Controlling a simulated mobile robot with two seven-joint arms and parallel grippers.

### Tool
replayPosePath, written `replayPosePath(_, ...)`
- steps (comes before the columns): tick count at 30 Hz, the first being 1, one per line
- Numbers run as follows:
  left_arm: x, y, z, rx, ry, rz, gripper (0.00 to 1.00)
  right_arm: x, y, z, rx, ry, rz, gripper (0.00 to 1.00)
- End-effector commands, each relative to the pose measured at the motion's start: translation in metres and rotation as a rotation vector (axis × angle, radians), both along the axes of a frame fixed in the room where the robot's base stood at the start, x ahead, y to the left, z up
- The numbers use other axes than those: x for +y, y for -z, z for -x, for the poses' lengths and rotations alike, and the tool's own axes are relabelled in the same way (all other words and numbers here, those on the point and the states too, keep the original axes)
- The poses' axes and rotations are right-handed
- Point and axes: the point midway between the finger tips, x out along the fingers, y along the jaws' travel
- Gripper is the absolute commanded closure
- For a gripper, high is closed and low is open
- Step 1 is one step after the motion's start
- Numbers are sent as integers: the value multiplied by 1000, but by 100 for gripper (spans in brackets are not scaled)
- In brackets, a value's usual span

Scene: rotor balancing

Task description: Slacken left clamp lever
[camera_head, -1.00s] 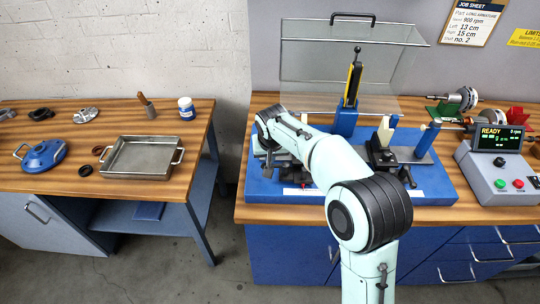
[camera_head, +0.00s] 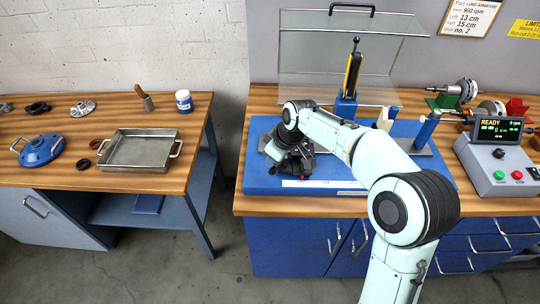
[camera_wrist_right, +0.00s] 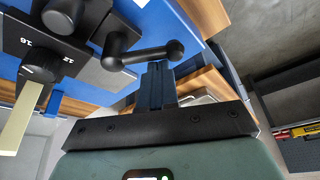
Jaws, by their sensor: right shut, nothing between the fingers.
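The left clamp lever (camera_wrist_right: 152,53) is a black arm with a rounded knob end, on a black support block (camera_wrist_right: 78,62) in the right wrist view. My right gripper (camera_wrist_right: 157,68) has its blue fingers shut and empty. Its fingertips are right by the lever's outer part, close to the knob end; I cannot tell whether they touch it. In the head view my right gripper (camera_head: 298,168) is low over the left part of the blue machine base (camera_head: 256,184). My arm hides the lever there. My left gripper is not in view.
A dark round knob (camera_wrist_right: 42,64) and a pale bar (camera_wrist_right: 18,122) are beside the lever. A clear raised guard (camera_head: 310,55) and a blue post (camera_head: 346,108) stand behind my arm. A control box (camera_head: 495,165) is at the right. A metal tray (camera_head: 140,152) is on the left bench.

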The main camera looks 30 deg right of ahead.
Motion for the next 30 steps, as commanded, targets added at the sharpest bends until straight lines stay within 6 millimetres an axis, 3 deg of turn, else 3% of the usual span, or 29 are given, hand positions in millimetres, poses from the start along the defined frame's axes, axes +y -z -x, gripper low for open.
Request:
replayPosePath(12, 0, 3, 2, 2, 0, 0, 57, -6, 0, 14, 0, -313, 0, 100)
replayPosePath(30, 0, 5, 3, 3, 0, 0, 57, -9, 0, 20, 0, -312, 1, 100)
